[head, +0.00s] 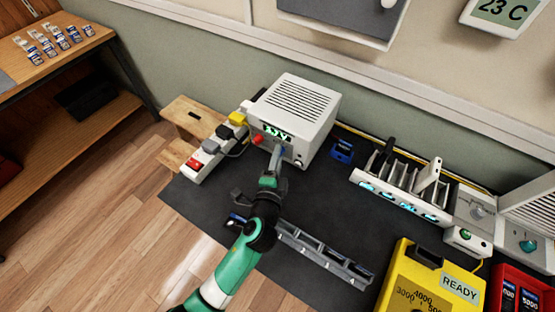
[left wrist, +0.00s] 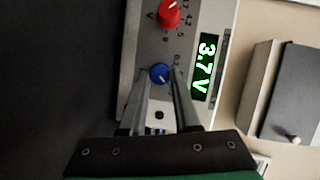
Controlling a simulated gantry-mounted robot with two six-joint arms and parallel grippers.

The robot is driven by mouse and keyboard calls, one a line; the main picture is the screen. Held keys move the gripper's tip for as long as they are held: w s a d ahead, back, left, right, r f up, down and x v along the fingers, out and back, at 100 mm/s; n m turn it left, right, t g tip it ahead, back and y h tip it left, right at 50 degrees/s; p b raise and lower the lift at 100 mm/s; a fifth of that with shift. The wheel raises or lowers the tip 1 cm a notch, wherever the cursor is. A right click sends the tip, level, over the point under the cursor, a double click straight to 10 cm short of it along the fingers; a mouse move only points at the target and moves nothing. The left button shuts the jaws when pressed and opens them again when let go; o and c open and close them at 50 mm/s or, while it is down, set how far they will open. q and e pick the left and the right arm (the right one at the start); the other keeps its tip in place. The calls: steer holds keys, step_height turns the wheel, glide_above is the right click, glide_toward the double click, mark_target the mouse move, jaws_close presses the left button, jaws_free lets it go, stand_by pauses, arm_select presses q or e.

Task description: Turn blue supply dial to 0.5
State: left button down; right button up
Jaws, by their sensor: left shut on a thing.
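The power supply (head: 296,112) is a white box with a vented top, standing at the back of the dark mat. In the left wrist view its front panel (left wrist: 197,22) carries a red dial (left wrist: 170,13), a blue dial (left wrist: 159,73) and a green display (left wrist: 206,66) reading 3.7 V. The red dial also shows in the head view (head: 257,139). My left gripper (head: 277,155) reaches the front panel and is shut on the blue dial, one finger on each side of it. The dial's white pointer line shows, but its exact setting is hard to read. My right gripper is out of view.
A white power strip (head: 205,158) with yellow and grey plugs lies left of the supply. A blue object (head: 343,150) and a white slotted rack (head: 400,190) stand to the right. A grey tray (head: 325,256) and a yellow READY device (head: 430,280) are nearer. Dark mat (head: 330,205) lies bare between.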

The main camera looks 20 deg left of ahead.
arm_select(q)
steer(key=shift+f+m+b, duration=0.1)
steer(key=shift+m+b, duration=0.2)
steer(key=shift+m, duration=0.1)
steer(key=c, duration=0.6)
jaws_free()
steer(key=shift+c, duration=0.2)
steer(key=shift+s, duration=0.25)
steer(key=p+v, duration=0.3)
steer(key=v, duration=0.7)
steer(key=shift+d+f, duration=0.1)
steer(key=shift+d, duration=0.05)
steer(key=shift+s+d, duration=0.1)
steer(key=shift+s, duration=0.5)
